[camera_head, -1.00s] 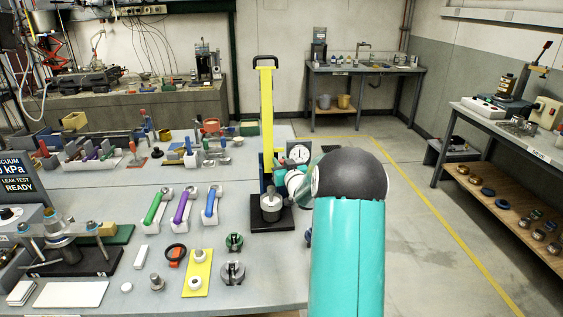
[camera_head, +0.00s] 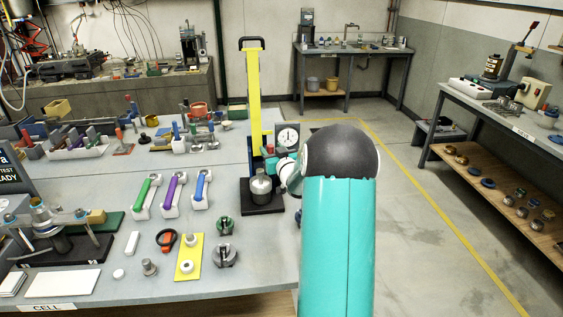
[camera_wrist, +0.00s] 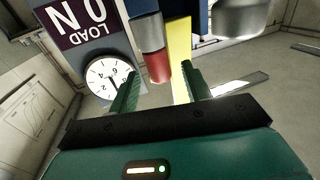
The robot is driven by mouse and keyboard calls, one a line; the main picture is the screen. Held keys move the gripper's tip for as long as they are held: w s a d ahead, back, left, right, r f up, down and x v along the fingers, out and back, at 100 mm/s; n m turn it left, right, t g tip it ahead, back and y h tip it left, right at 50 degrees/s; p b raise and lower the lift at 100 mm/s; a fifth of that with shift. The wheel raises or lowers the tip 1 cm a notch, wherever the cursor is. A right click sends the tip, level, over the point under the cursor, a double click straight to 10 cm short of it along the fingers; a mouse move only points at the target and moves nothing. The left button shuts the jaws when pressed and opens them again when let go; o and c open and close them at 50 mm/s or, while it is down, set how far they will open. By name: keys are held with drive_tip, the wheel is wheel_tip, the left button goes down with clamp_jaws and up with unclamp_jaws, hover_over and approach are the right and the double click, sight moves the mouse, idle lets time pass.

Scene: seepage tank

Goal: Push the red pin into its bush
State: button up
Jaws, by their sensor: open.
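The red pin (camera_wrist: 158,66) shows in the wrist view as a short red cylinder at the end of a grey cylinder (camera_wrist: 149,33), beside a blue upright. I cannot tell whether the grey part is the bush or how deep the pin sits. My gripper (camera_wrist: 161,72) is open, with one green finger on each side of the pin's red end; contact is not clear. In the head view my gripper (camera_head: 273,163) is at the right side of the yellow-columned press (camera_head: 254,95).
A dial gauge (camera_wrist: 108,78) and a LOAD placard (camera_wrist: 80,25) are close left of my fingers in the wrist view. A grey metal cylinder (camera_head: 261,185) stands on the press's black base. Colored-handled tools and small parts lie left; clear floor is right.

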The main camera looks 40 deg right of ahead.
drive_tip(key=v, duration=1.1)
drive_tip(key=shift+s, duration=0.3)
drive_tip(key=shift+a+r, duration=0.1)
drive_tip(key=a+r+n+g+y, duration=0.1)
drive_tip(key=a+r+g, duration=0.2)
drive_tip(key=a, duration=0.6)
drive_tip(key=a+r+g, duration=0.2)
drive_tip(key=a+r, duration=0.2)
drive_tip(key=a, duration=0.5)
drive_tip(key=s+a+n+g+y, duration=0.3)
drive_tip(key=s+a+g+y, duration=0.2)
drive_tip(key=s+a, duration=1.5)
drive_tip(key=shift+s+a+f+g, duration=0.15)
drive_tip(key=shift+s+a+g, duration=0.15)
drive_tip(key=shift+s+g, duration=0.5)
